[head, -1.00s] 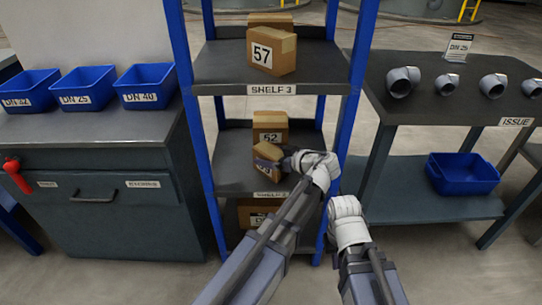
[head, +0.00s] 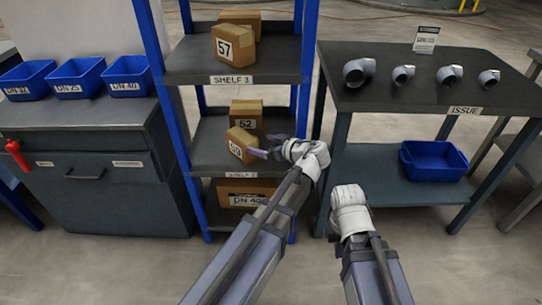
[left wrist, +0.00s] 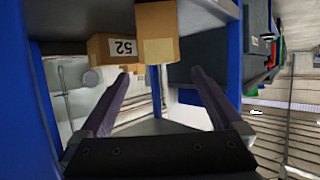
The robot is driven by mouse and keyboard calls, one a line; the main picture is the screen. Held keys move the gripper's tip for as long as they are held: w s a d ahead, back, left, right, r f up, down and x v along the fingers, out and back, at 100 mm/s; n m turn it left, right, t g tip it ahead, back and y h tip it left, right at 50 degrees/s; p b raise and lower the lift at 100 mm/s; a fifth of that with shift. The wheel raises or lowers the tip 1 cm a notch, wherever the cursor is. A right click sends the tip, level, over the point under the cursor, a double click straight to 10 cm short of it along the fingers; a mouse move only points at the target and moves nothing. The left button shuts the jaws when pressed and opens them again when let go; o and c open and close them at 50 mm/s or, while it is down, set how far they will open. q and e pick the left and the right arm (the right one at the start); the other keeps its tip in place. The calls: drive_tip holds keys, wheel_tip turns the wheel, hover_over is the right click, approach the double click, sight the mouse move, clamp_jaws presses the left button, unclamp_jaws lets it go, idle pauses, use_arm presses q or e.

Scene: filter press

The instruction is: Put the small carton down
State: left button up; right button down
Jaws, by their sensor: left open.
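The small carton (head: 241,145), a brown box with a white label that seems to read 50, stands on the lower shelf board in front of the carton marked 52 (head: 246,112). My left gripper (head: 262,152) is open and empty, just right of the small carton in the head view. In the left wrist view the small carton (left wrist: 157,35) is beyond the open fingers (left wrist: 165,78) and looks apart from them. The 52 carton (left wrist: 113,48) also shows there, upside down. My right gripper (head: 349,196) hangs in front of the issue table; its fingers cannot be made out.
The blue shelf posts (head: 300,75) stand close to my left arm. A carton marked 57 (head: 232,44) is on the board above, and a larger carton (head: 240,190) is below. The issue table (head: 400,100) on the right holds several grey pipe elbows and a blue bin (head: 433,162).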

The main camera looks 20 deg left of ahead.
use_arm(q)
drive_tip(key=s+d+f+m+g+h, duration=0.3)
drive_tip(key=s+d+f+m+h, duration=0.2)
drive_tip(key=s+d+m, duration=0.3)
drive_tip(key=s+d+f+m+g+h, duration=0.3)
drive_tip(key=s+d+f+m+h, duration=0.2)
drive_tip(key=s, duration=0.9)
drive_tip(key=d+f+m, duration=0.3)
drive_tip(key=d, duration=0.1)
drive_tip(key=shift+s+f+g+h, duration=0.2)
drive_tip(key=shift+g+h, duration=0.1)
wheel_tip(320, 180, up, 40)
drive_tip(key=p, duration=4)
drive_tip(key=shift+r, duration=0.1)
